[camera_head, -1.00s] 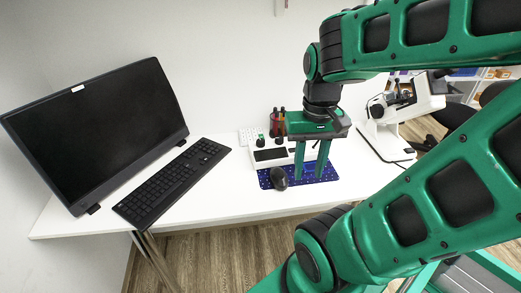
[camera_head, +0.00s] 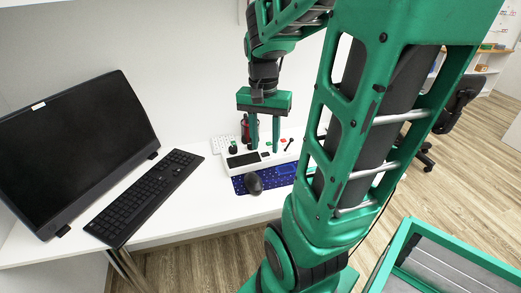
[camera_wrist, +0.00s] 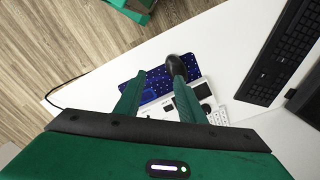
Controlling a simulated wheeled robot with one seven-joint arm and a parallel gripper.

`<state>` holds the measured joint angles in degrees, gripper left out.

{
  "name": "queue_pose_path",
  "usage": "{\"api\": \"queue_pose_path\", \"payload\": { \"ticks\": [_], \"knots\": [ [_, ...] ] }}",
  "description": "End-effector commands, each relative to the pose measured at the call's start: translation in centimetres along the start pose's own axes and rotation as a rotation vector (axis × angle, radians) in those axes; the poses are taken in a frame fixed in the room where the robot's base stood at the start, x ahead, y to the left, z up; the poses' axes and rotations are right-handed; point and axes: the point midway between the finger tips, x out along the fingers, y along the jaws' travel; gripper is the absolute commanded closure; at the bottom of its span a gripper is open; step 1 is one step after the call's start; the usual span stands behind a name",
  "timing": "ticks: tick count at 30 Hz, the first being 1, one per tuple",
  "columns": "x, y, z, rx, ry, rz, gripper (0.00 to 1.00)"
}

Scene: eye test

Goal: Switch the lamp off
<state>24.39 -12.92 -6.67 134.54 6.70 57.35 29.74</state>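I cannot make out a lamp in any view. A white control box (camera_head: 243,161) with a dark panel stands on the desk, with a black knob (camera_head: 233,149), small red and green parts and a small black lever (camera_head: 289,142) at its back. The box is partly seen in the wrist view (camera_wrist: 203,91). My gripper (camera_head: 265,150) points down over the box, its two fingers apart and nothing seen between them. In the wrist view the fingers (camera_wrist: 158,77) are also apart and hide part of the box. I cannot tell whether they touch it.
A dark mouse (camera_head: 254,184) lies on a blue mat (camera_head: 284,177) in front of the box. A keyboard (camera_head: 147,196) and a monitor (camera_head: 75,140) are on the left. A dark red pen holder stands behind the box. The white desk (camera_head: 190,207) is clear between keyboard and mat.

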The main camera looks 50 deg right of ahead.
Motion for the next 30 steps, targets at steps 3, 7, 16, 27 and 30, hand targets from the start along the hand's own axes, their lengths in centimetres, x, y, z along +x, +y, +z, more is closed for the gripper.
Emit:
{"api": "queue_pose_path", "payload": {
  "ticks": [3,7,16,27,30],
  "knots": [
    [0.8,-1.9,-4.7,0.239,-0.004,0.009,0.64],
    [2.2,-3.7,-9.4,0.488,-0.011,0.004,0.64],
    [5.2,-5.6,-16.0,0.849,-0.037,-0.016,0.64],
    [8.8,-6.0,-16.5,0.893,-0.043,-0.017,0.64],
    [10.7,-6.1,-16.4,0.892,-0.044,-0.015,0.64]
  ]
}}
